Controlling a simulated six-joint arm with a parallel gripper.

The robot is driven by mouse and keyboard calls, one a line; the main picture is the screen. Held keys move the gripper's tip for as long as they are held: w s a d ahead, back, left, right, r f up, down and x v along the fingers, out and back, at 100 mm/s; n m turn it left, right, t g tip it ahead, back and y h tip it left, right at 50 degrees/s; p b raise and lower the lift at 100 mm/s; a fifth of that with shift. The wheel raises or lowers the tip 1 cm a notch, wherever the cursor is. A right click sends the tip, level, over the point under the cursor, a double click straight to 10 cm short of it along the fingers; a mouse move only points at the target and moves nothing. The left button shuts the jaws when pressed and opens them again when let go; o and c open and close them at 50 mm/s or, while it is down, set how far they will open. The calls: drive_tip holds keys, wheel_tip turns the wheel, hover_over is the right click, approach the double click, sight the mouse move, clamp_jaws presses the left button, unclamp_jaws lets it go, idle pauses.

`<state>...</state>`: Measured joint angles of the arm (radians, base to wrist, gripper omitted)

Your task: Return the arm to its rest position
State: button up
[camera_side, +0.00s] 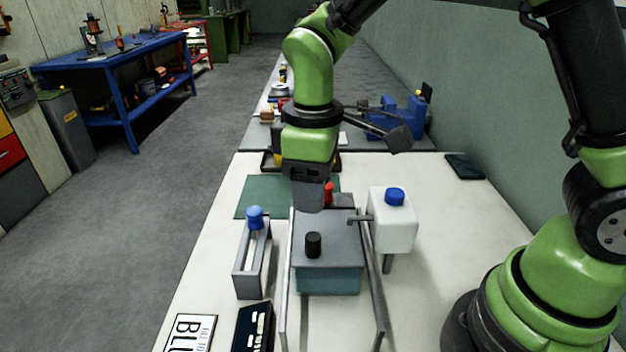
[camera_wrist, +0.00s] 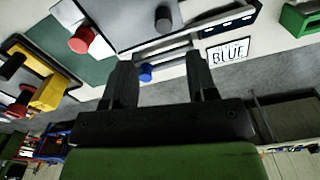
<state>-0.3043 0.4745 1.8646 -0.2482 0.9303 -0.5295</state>
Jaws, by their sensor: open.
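My gripper (camera_side: 309,198) hangs below the green wrist of my arm in the side view, over the back of a grey-topped box on the white table. In the wrist view my gripper (camera_wrist: 160,60) shows two dark fingers spread apart with nothing held between them. Beyond the fingers I see a blue knob (camera_wrist: 146,72), which also tops a grey slotted stand (camera_side: 248,270) at left in the side view. From the side, my fingertips are hard to make out and I cannot tell whether they touch anything.
The grey-topped box (camera_side: 327,280) has a black knob and metal rails beside it. A white tank (camera_side: 393,225) with a blue cap stands to its right. A red knob (camera_side: 329,192) is close by my gripper. A BLUE sign (camera_side: 190,335) lies at front left. A green mat (camera_side: 262,192) lies behind.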

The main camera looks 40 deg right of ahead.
drive_tip(key=shift+r, duration=0.15)
drive_tip(key=shift+r, duration=0.25)
drive_tip(key=s+d+r+m+t+y, duration=0.1)
drive_tip(key=s+d+r+m+t, duration=0.2)
drive_tip(key=s+r+m, duration=0.2)
drive_tip(key=s+d+r+m+t+y, duration=0.1)
drive_tip(key=s+d+r+m+t, duration=0.2)
drive_tip(key=s+r, duration=0.4)
drive_tip(key=s+m+t, duration=0.1)
drive_tip(key=s+m, duration=0.1)
drive_tip(key=shift+s+d+r+m, duration=0.2)
drive_tip(key=shift+s+m, duration=0.1)
drive_tip(key=shift+m, duration=0.1)
